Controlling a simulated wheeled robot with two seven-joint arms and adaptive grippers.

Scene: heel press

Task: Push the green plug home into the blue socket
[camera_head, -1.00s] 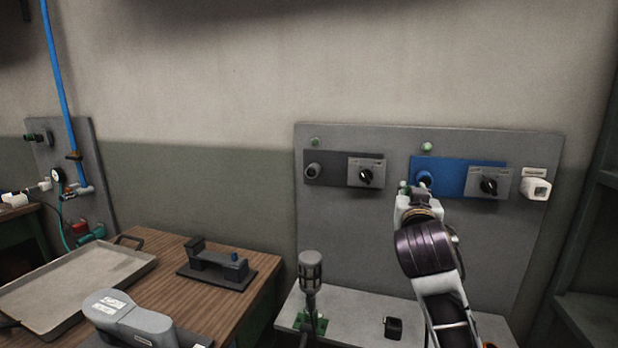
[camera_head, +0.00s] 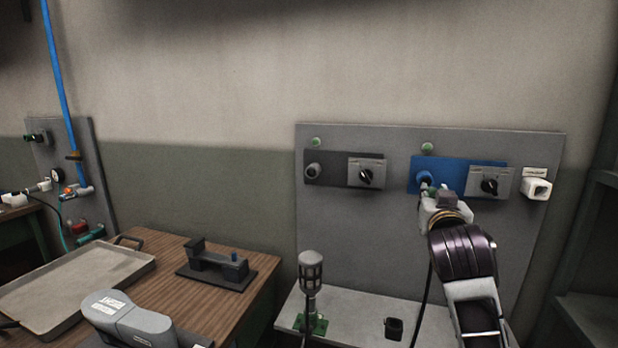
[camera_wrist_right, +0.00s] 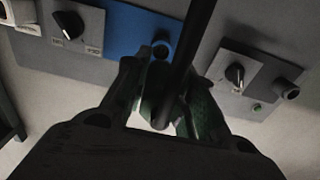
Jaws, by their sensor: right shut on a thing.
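The blue socket (camera_head: 423,177) sticks out of the left end of a blue panel (camera_head: 447,174) on the grey wall board. My right gripper (camera_head: 431,196) is just below and in front of it, shut on the green plug. In the right wrist view, green parts of the plug (camera_wrist_right: 152,92) show between the dark fingers, and a black cable (camera_wrist_right: 192,40) crosses in front. The socket shows just beyond the fingertips there (camera_wrist_right: 161,48). The fingers hide most of the plug, so I cannot tell whether it touches or enters the socket.
A rotary switch (camera_head: 489,186) is right of the socket, with a white holder (camera_head: 536,188) beyond it. A dark panel (camera_head: 330,168) with a grey socket is to the left. Below are a grey shelf (camera_head: 360,322) and a wooden table (camera_head: 170,262) with a tray (camera_head: 125,268).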

